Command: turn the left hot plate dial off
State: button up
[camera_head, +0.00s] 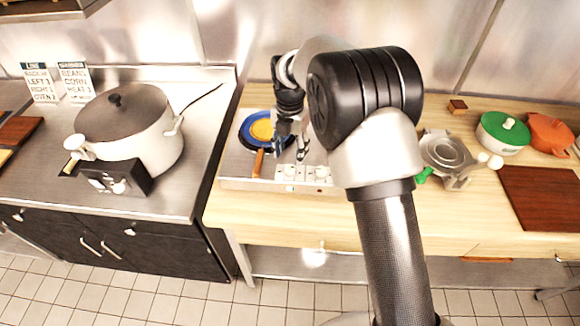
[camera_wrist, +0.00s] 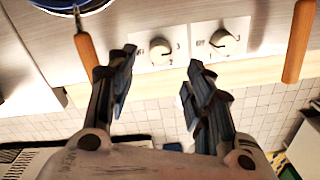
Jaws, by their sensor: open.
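The left dial (camera_head: 290,172) shows in the wrist view (camera_wrist: 160,51) between and just beyond my fingertips. Its dark pointer mark is small and its exact setting is unclear; the label beside it is partly covered by my left finger. The right dial (camera_head: 318,173) is also in the wrist view (camera_wrist: 223,41), just beyond my right finger. My gripper (camera_head: 290,152) is open and empty above the hot plate's front, its two dark fingers apart and not visibly touching either dial.
A blue pan with yellow contents (camera_head: 262,130) sits on the left burner, its wooden handle (camera_head: 258,163) reaching forward. Another wooden handle (camera_wrist: 299,42) is right of the dials. A large lidded pot (camera_head: 150,145) stands on the left counter. My arm hides the hot plate's right side.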

aim_at(290, 167)
notch_tip(290, 167, down, 7)
jog(key=shift+r+b, duration=0.1)
jog(key=shift+b, duration=0.4)
jog(key=shift+c, duration=0.6)
jog(key=c, duration=1)
